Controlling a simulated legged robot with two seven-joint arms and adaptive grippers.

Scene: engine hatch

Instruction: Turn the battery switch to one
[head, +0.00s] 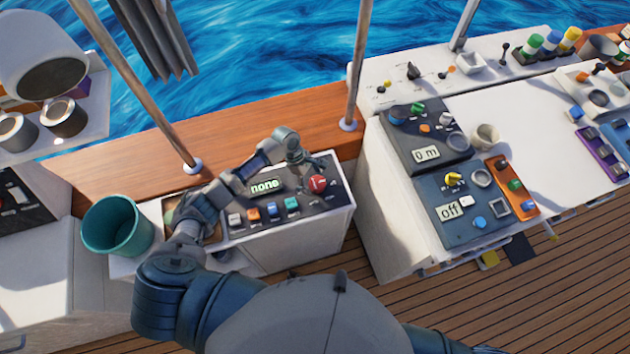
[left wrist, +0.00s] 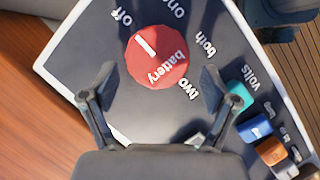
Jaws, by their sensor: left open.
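The battery switch (head: 318,184) is a round red knob on the dark panel. In the left wrist view the knob (left wrist: 157,57) has a white pointer line aimed towards the "off" label (left wrist: 122,15). The "one", "both" and "two" labels stand around it. My left gripper (head: 308,165) is open just above the knob. In the left wrist view its two fingers (left wrist: 157,85) are spread, with the knob ahead and between them, not gripped. My right gripper does not show.
Several coloured switches (head: 265,212) line the panel's front. A teal bucket (head: 117,226) stands to the left. A metal post (head: 357,75) rises behind the panel. Other consoles, with displays "0 m" (head: 427,154) and "off" (head: 449,211), stand to the right.

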